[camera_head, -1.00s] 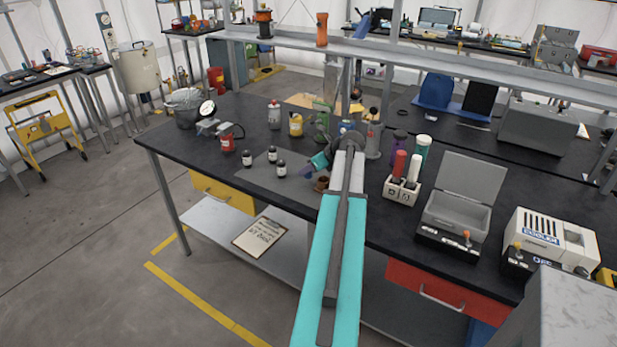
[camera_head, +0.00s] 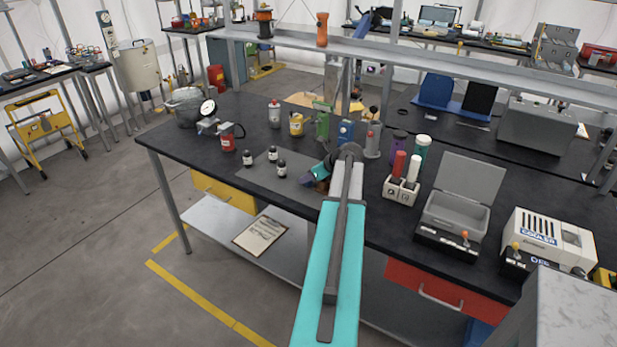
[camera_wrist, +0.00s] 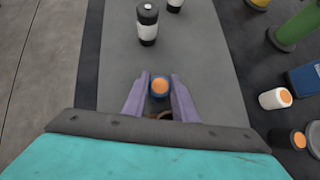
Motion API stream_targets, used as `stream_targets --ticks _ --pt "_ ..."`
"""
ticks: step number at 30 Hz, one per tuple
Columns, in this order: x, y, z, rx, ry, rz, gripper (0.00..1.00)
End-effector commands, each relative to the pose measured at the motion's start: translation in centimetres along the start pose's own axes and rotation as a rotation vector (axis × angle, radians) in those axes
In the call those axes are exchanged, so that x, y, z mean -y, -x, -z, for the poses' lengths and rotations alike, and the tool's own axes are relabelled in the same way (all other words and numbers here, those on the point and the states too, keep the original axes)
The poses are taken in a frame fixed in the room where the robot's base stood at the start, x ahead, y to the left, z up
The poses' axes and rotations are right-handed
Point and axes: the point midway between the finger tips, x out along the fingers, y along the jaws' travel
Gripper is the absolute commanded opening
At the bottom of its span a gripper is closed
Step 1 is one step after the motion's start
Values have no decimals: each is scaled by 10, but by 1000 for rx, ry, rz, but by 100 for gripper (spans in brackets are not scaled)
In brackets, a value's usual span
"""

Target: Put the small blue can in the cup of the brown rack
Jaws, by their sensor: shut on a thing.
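The small blue can (camera_wrist: 159,88) has an orange top. It sits between the purple fingers of my gripper (camera_wrist: 159,84), which is shut on it, in the wrist view. In the head view my gripper (camera_head: 313,179) points down low over the bench's front edge, and I cannot make out the can there. A brown piece of the rack (camera_wrist: 158,115) shows just behind the can in the wrist view, mostly hidden by my wrist. The brown rack (camera_head: 322,187) is also mostly covered by my gripper in the head view. I cannot tell whether the can is inside the cup.
Several black-and-white bottles (camera_wrist: 148,24) stand on the grey mat (camera_wrist: 115,75), left of my gripper in the head view. A blue box (camera_wrist: 306,77) and a white can with orange top (camera_wrist: 275,98) stand right in the wrist view. A white holder (camera_head: 401,190) is right of my arm.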

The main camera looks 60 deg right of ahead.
Motion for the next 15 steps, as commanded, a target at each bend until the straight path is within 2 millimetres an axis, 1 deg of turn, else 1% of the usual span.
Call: stream_targets --ticks 1,3,4,15 --pt "0 0 0 0 0 0 30" --pt "0 0 0 0 0 0 42" --pt "0 0 0 0 0 0 44" --pt "0 1 -1 0 0 1 44"
